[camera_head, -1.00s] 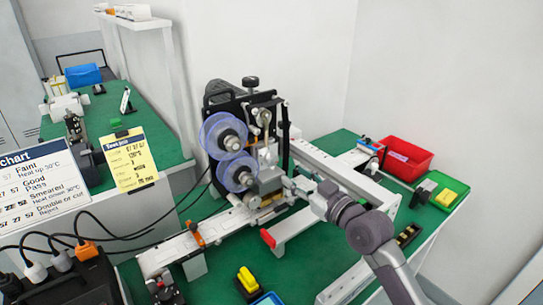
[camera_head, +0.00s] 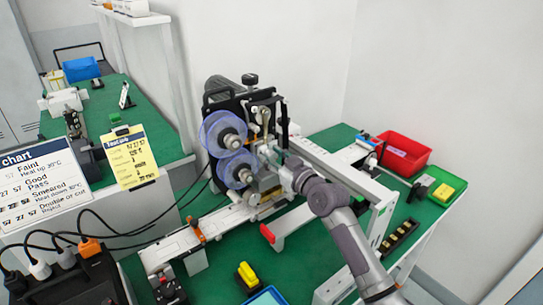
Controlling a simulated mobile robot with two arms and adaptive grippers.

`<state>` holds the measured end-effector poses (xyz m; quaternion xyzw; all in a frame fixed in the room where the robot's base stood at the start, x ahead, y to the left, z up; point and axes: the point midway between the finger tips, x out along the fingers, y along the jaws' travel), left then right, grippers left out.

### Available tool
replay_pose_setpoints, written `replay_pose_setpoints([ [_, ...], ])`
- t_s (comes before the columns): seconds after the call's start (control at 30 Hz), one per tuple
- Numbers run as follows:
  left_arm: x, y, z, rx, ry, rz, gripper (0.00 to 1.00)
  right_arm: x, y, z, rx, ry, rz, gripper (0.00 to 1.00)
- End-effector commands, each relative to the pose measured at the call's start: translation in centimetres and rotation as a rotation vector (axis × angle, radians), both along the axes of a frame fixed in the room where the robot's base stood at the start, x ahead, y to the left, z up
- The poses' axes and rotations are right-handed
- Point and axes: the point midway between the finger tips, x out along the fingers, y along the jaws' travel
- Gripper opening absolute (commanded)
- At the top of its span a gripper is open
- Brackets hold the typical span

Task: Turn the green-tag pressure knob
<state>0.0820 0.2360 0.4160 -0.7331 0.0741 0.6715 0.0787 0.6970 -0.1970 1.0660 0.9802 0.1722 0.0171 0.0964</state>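The coder machine (camera_head: 222,103) stands on the green table, with two blue-rimmed reels (camera_head: 230,140) on its front. My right arm reaches in from the lower right, and my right gripper (camera_head: 273,156) is at the machine's right side, just right of the reels. The gripper is small and overlaps the machine's parts, so I cannot tell whether its fingers are open or shut, or whether they touch anything. I cannot make out a green-tagged pressure knob; the gripper and arm cover part of that area. My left gripper is not in view.
A white conveyor rail (camera_head: 205,233) runs under the machine. A white beam (camera_head: 335,168) lies behind my arm. A yellow-black block (camera_head: 247,275) is in front. A yellow note (camera_head: 130,160) hangs at left.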

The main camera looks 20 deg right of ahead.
Motion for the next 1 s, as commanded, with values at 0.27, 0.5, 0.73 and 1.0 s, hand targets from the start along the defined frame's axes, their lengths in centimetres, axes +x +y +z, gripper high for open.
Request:
replay_pose_setpoints([
  [0.27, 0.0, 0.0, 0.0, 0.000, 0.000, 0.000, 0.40, 0.0, 0.0, 0.0, 0.000, 0.001, 0.000, 0.00],
  [0.5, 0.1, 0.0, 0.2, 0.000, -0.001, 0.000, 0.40, 0.0, 0.0, 0.0, 0.036, 0.014, 0.000, 0.00],
  [0.73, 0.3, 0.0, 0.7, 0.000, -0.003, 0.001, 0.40, 0.0, -0.1, 0.0, 0.157, 0.060, -0.001, 0.00],
  [1.0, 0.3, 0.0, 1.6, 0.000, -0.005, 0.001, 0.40, 0.0, -0.1, 0.1, 0.389, 0.143, 0.000, 0.00],
])
